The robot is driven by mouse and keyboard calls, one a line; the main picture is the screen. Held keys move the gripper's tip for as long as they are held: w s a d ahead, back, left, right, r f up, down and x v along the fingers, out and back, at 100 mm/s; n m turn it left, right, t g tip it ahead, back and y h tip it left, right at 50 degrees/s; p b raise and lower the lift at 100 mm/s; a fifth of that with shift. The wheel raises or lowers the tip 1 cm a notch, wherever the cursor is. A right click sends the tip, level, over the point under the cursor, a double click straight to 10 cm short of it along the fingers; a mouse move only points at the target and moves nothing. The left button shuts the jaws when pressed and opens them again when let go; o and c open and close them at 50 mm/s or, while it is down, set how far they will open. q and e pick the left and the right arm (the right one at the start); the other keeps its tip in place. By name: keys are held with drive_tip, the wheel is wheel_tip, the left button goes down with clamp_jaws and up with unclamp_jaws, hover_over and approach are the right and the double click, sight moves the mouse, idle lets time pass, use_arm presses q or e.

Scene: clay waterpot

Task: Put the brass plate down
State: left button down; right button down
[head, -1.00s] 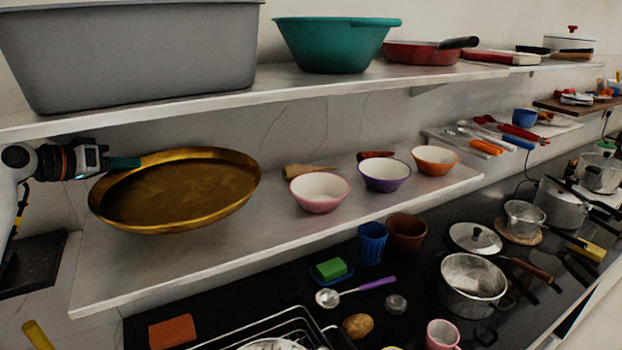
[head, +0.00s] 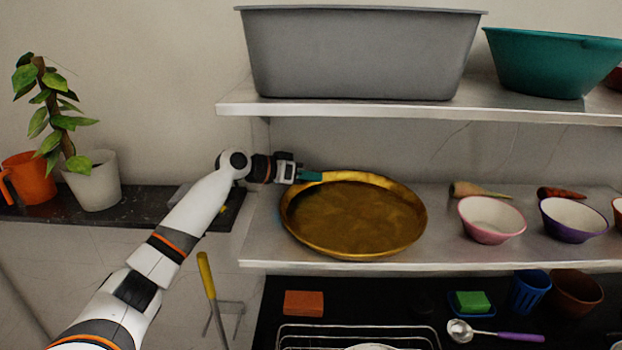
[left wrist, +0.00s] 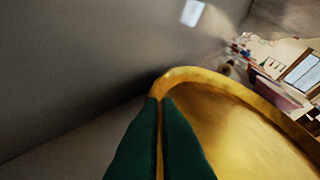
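The brass plate (head: 355,215) is a wide, round, gold dish over the left part of the lower shelf (head: 450,250), its inside facing up. I cannot tell whether its underside touches the shelf. My left gripper (head: 312,176) is at the plate's back left rim, its green fingers shut on that rim. In the left wrist view the two green fingers (left wrist: 163,130) stand close together with a thin strip of the plate's rim between them, and the plate (left wrist: 235,125) spreads to the right. My right gripper is not in view.
A pink bowl (head: 491,219) and a purple bowl (head: 574,217) stand right of the plate, with a carrot-like vegetable (head: 478,190) behind. The upper shelf (head: 400,109) above carries a grey tub (head: 360,55) and a teal basin (head: 550,63). A potted plant (head: 92,180) stands far left.

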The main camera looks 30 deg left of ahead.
use_arm(q)
drive_tip(key=shift+f, duration=0.55)
drive_tip(key=c, duration=2)
unclamp_jaws()
drive_tip(key=shift+f, duration=0.1)
drive_tip(key=o, duration=0.3)
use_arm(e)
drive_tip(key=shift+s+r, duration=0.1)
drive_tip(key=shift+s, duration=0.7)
use_arm(q)
drive_tip(key=shift+a, duration=0.1)
